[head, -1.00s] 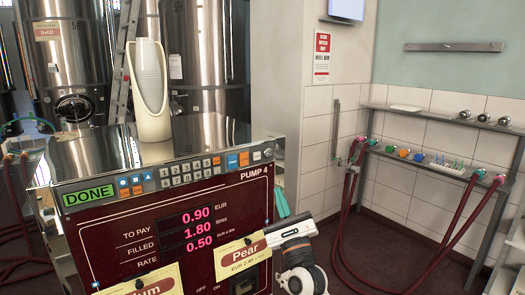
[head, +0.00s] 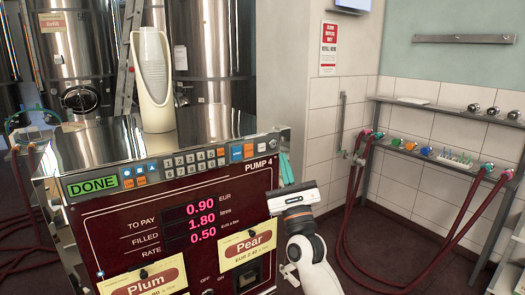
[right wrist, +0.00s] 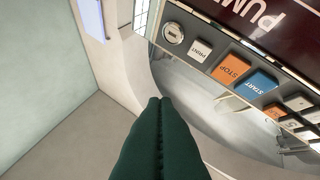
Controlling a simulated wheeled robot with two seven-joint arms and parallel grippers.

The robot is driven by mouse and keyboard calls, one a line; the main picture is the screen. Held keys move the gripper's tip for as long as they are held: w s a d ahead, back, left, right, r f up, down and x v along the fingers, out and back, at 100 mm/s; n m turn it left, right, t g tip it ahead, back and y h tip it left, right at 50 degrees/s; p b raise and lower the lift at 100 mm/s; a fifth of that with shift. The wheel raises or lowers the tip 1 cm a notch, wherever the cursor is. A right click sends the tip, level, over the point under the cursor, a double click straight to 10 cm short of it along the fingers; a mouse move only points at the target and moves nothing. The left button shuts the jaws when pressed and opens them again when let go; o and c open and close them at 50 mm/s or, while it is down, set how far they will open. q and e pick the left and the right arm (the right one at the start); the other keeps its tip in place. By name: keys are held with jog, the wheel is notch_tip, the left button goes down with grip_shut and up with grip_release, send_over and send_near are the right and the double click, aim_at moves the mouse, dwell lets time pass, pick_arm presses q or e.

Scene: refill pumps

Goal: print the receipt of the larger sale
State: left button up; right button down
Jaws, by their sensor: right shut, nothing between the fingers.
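Pump 4 (head: 130,215) stands in front of me in the head view. Its green panel (head: 93,185) reads DONE, and its display (head: 202,220) shows 0.90 EUR to pay, 1.80 filled and rate 0.50. The white PRINT button (right wrist: 202,50) is at the end of the key row in the right wrist view, beside orange STOP (right wrist: 231,69) and blue START (right wrist: 260,84). My right gripper (head: 284,158) is shut and empty, its dark green fingers (right wrist: 160,101) apart from the keys, just right of the pump's front corner. My left gripper is out of view.
A white scoop-shaped holder with stacked cups (head: 153,85) stands on the pump's steel top. Plum (head: 150,285) and Pear (head: 247,246) tags hang on its front. A wall shelf (head: 455,162) with red hoses is at right. Steel tanks (head: 75,50) stand behind.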

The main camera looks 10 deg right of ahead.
aim_at(262, 148)
jog(key=shift+w+a+b, duration=0.35)
jog(key=shift+w+b, duration=0.1)
jog(key=shift+w, duration=0.5)
jog(key=shift+w+a+b, duration=0.4)
jog(key=shift+w+b, duration=0.1)
jog(key=shift+w, duration=0.5)
jog(key=shift+w+a+b, duration=0.35)
jog(key=shift+w+b, duration=0.1)
jog(key=shift+w, duration=0.5)
jog(key=shift+w+a+b, duration=0.15)
jog(key=shift+w+b, duration=0.25)
jog(key=shift+b, duration=0.15)
